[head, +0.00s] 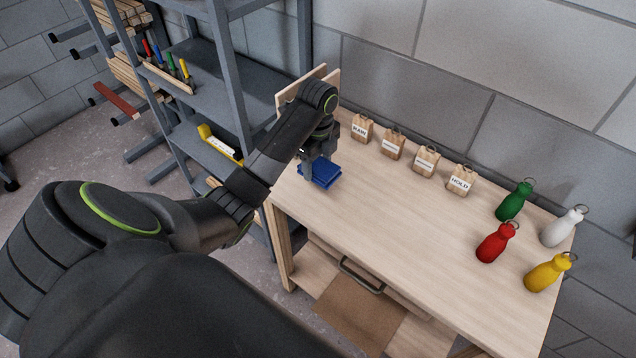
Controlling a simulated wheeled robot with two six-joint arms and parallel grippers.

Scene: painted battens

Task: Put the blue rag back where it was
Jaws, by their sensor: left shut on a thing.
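The blue rag (321,174) is a folded square at the left end of the wooden workbench (400,230). My left gripper (318,160) points down and is shut on the rag. The fingertips are partly hidden against it. I cannot tell whether the rag touches the bench top or hangs just above it. My right gripper is not in view.
Several labelled wooden blocks (425,161) line the bench's back edge. Green (513,202), white (562,228), red (494,244) and yellow (546,273) bottles stand at the right. A grey shelf rack (225,65) stands left. The bench middle is clear.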

